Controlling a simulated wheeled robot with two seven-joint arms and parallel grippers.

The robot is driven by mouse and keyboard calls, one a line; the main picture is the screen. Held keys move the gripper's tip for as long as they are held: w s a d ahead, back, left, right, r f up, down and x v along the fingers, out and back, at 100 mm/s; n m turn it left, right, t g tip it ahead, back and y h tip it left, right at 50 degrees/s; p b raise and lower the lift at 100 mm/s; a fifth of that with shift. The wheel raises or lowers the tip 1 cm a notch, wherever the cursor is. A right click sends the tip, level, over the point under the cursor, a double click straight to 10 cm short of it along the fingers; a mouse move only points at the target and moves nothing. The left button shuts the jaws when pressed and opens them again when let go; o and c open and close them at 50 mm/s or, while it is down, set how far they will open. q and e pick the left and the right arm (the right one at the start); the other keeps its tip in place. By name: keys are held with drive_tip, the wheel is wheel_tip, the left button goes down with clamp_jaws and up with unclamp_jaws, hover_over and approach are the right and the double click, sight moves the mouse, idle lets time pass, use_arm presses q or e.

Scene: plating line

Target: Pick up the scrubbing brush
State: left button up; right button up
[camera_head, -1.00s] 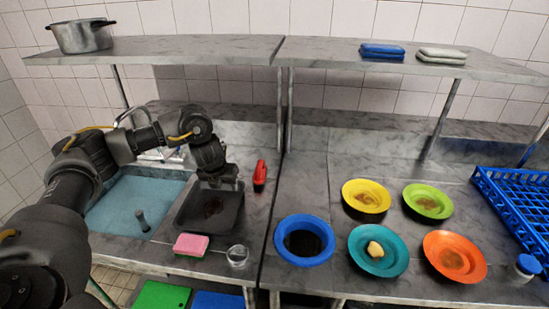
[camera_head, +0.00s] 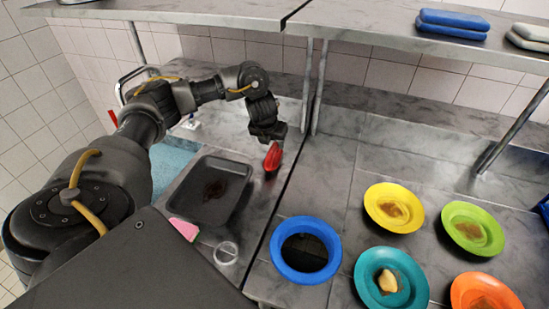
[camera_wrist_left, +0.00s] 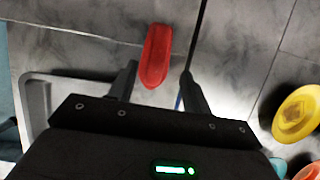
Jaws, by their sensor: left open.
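The red scrubbing brush (camera_head: 272,157) rests on the grey counter, to the right of the dark tray. My left gripper (camera_head: 268,140) is just above and behind it in the head view, hiding its far end. In the left wrist view the brush (camera_wrist_left: 156,56) lies between and a little beyond the two open fingers (camera_wrist_left: 158,82), with clear gaps on both sides. Its bristles are not visible. My right gripper is not in view.
A dark tray (camera_head: 233,214) with a brown stain sits left of the brush. A pink sponge (camera_head: 184,229) and a clear glass (camera_head: 226,253) are in front. A blue ring (camera_head: 328,268) and several coloured plates stand to the right. A shelf (camera_head: 200,12) runs above.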

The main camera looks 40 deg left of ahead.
sight(273, 147)
use_arm(q)
drive_tip(key=shift+x, duration=1.15)
drive_tip(key=shift+w+a, duration=0.15)
drive_tip(key=shift+r, duration=0.1)
drive_tip(key=shift+p, duration=0.3)
drive_tip(key=p+x, duration=0.1)
drive_tip(key=x, duration=0.4)
drive_tip(key=shift+w+a+p, duration=0.1)
drive_tip(key=shift+a+p, duration=0.05)
drive_tip(key=shift+p, duration=0.15)
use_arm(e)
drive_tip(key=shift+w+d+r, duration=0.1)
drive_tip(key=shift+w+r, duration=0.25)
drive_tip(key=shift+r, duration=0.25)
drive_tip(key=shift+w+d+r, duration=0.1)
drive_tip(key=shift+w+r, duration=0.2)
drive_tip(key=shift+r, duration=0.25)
